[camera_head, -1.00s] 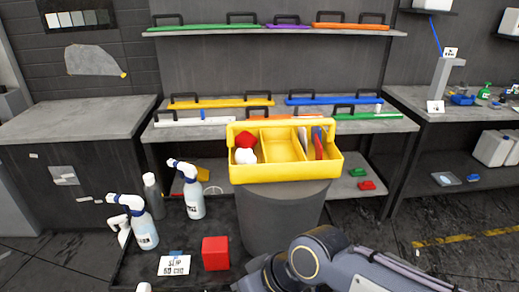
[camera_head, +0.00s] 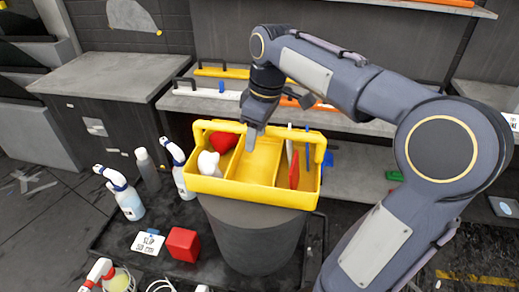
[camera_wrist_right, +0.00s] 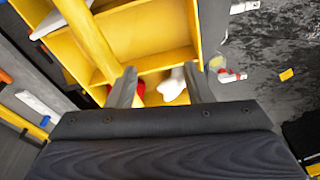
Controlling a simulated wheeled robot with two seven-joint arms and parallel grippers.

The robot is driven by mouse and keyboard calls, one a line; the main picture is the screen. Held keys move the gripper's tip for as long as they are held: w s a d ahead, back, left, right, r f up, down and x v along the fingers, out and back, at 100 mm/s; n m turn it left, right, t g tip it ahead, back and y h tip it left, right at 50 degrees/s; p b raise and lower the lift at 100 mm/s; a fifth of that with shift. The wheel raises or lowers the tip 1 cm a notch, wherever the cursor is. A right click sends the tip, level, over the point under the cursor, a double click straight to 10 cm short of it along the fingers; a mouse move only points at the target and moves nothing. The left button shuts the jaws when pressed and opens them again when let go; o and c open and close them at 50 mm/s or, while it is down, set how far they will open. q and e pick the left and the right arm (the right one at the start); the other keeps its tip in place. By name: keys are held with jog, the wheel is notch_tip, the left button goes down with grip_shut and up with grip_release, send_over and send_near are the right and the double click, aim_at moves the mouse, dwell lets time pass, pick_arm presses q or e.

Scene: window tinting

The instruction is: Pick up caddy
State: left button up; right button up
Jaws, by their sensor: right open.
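The yellow caddy (camera_head: 250,193) stands on top of a grey cylindrical stand (camera_head: 258,235). Its compartments hold a red item (camera_head: 222,141), a white item (camera_head: 209,163) and a few thin upright pieces, one of them red (camera_head: 294,170). My right gripper (camera_head: 253,140) points down over the caddy, close to its yellow handle bar (camera_head: 285,132). In the right wrist view the two fingers (camera_wrist_right: 161,87) are apart over the caddy (camera_wrist_right: 150,35), with the handle bar (camera_wrist_right: 84,32) running up from near the left finger. I cannot tell whether they touch it. My left gripper is not in view.
Spray bottles (camera_head: 127,198) and a red block (camera_head: 183,244) stand on a dark tray left of the stand. A shelf with yellow and white handled tools (camera_head: 215,92) lies behind. A grey counter (camera_head: 110,77) stands at the left.

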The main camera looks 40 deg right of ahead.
jog(key=shift+n+g+h, duration=0.4)
jog(key=shift+n+g, duration=0.3)
jog(key=shift+n, duration=0.2)
jog(key=w+d, duration=0.1)
jog(key=w+d+r, duration=0.1)
jog(key=w, duration=0.1)
jog(key=w+d+r, duration=0.1)
jog(key=w, duration=0.1)
jog(key=shift+d+p, duration=0.35)
jog(key=shift+w+d, duration=0.2)
jog(key=shift+d, duration=0.05)
jog(key=shift+w+f, duration=0.1)
jog(key=shift+f, duration=0.2)
jog(key=f, duration=0.7)
jog(key=shift+s+a, duration=0.25)
jog(key=shift+s, duration=0.15)
jog(key=shift+c, duration=0.4)
grip_shut()
jog(key=shift+r, duration=0.1)
